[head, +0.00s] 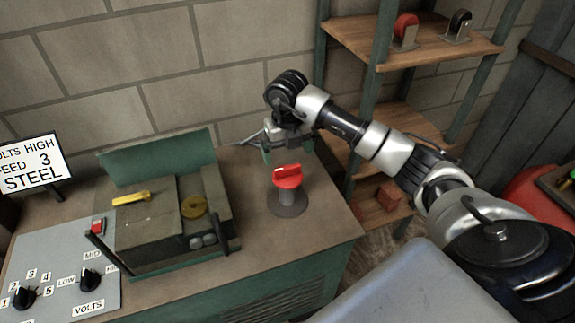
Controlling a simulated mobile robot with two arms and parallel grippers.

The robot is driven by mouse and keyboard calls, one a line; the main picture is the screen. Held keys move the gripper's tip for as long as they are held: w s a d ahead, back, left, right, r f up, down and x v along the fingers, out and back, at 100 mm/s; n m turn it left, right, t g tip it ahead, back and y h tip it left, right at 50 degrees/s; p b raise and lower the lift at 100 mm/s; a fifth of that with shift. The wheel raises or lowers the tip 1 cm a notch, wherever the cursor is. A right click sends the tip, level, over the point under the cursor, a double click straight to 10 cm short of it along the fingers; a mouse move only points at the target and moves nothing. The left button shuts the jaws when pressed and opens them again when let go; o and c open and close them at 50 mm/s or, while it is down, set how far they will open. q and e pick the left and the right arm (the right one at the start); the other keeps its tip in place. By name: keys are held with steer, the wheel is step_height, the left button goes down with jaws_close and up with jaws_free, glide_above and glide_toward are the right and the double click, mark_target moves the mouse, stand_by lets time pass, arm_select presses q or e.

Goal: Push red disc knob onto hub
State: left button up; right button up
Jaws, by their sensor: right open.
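A red disc knob (288,177) with a raised grip bar sits at the top of a short grey post on a round dark base (287,205), near the right end of the bench. The post looks to be the hub; whether the knob is fully seated on it I cannot tell. My right gripper (283,153) is just behind and above the knob, its fingers apart and empty. I cannot tell whether a finger touches the knob. My left gripper is not in view.
A green-grey machine (147,230) with a yellow lever stands left on the bench (325,225). A control panel (60,270) with black dials is at front left. A shelf (350,40) at the back right holds a red and a black knob on stands.

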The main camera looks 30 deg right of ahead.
steer(key=shift+r, duration=2.2)
